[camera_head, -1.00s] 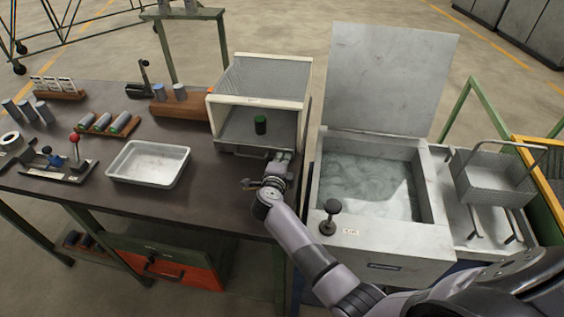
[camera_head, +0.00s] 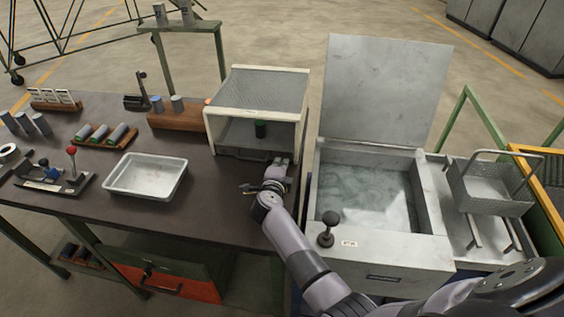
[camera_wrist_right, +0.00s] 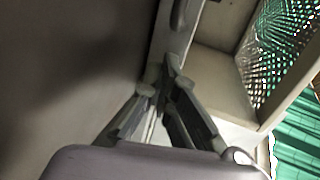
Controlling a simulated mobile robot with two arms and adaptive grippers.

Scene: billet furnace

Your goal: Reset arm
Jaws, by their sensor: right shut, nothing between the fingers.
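My right gripper (camera_head: 281,162) is shut and empty, just in front of the right front corner of a pale box (camera_head: 207,128) with a mesh top. In the right wrist view its two fingers (camera_wrist_right: 168,75) meet at their tips near the box's pale edge; I cannot tell whether they touch it. My right arm reaches in from the lower right. My left gripper is not in view.
A liquid-filled basin (camera_head: 432,190) with a raised lid (camera_head: 385,85) stands right of the gripper, a black knob (camera_head: 329,218) on its front rim. A wire basket (camera_head: 492,190) is farther right. A white tray (camera_head: 146,176) and racks sit on the dark bench (camera_head: 215,207).

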